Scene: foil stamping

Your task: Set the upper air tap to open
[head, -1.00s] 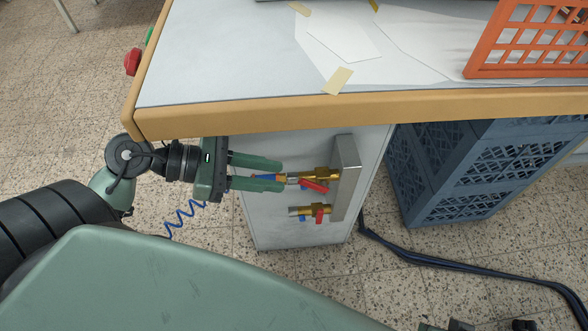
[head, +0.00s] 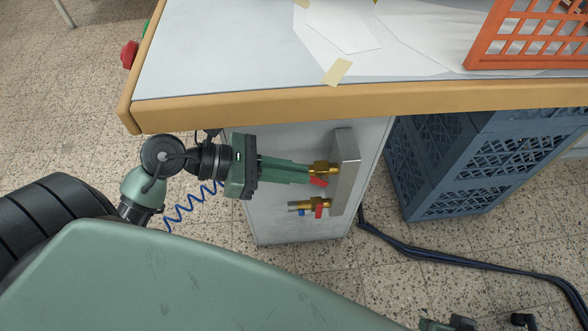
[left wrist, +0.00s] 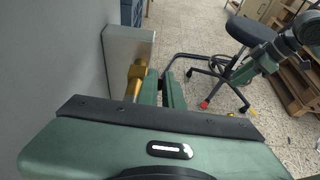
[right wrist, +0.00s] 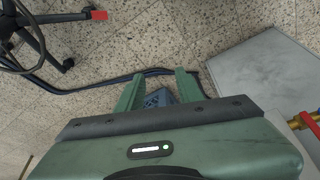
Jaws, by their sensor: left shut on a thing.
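The upper air tap (head: 322,169) is a brass valve with a red handle (head: 318,181), on a grey metal block at the cabinet's side. My left gripper (head: 307,174) is shut on the upper tap, reaching it from the left. Its fingers hide the tap's outer end, so the exact grip on the handle is unclear. In the left wrist view, brass (left wrist: 135,78) shows beside the fingers (left wrist: 163,88); the handle is hidden there. My right gripper (right wrist: 158,88) is open and empty, away from the tap.
A lower tap (head: 318,204) with red and blue parts sits just below. The wooden table edge (head: 300,106) overhangs above. Blue crates (head: 450,170) stand to the right, and a dark hose (head: 430,259) lies on the floor. A stool (left wrist: 250,35) stands beyond.

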